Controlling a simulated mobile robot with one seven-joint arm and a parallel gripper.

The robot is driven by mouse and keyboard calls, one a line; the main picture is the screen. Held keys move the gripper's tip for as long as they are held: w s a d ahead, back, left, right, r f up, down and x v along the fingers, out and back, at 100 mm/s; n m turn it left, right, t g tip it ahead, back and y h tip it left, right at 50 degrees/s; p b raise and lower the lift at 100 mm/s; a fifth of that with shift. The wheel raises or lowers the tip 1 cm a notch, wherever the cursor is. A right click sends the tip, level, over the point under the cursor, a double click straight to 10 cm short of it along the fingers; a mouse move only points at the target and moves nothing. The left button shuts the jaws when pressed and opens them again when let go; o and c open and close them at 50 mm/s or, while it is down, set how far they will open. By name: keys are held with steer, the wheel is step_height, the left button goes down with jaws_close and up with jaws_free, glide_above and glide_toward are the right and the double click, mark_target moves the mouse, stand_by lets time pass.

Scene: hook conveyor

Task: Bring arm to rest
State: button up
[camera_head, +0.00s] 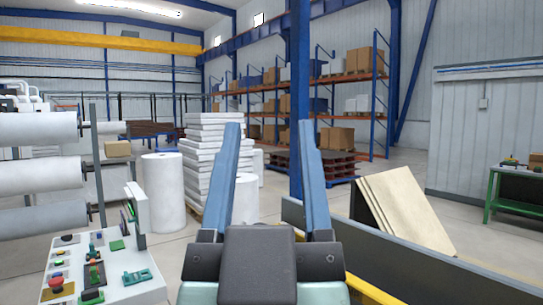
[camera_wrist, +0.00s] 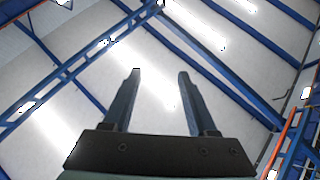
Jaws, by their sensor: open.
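My gripper (camera_head: 268,130) stands in the lower middle of the head view, with its two blue fingers pointing up and wide apart. Nothing is between the fingers. In the wrist view, my gripper (camera_wrist: 160,74) is also open and empty, with the ceiling and its blue beams behind it. No hook or conveyor can be made out in either view.
A control panel (camera_head: 62,262) with buttons stands at the lower left, near white rolls (camera_head: 40,175). A dark low wall (camera_head: 400,262) runs along the right, with tan boards (camera_head: 405,210) behind it. A green table (camera_head: 512,207) stands far right.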

steer(key=shift+t, duration=0.7)
steer(key=s+r, duration=0.1)
steer(key=r, duration=0.1)
steer(key=s+r, duration=0.1)
steer(key=shift+s+d+r, duration=0.15)
steer(key=shift+s+r, duration=0.15)
steer(key=shift+r, duration=0.1)
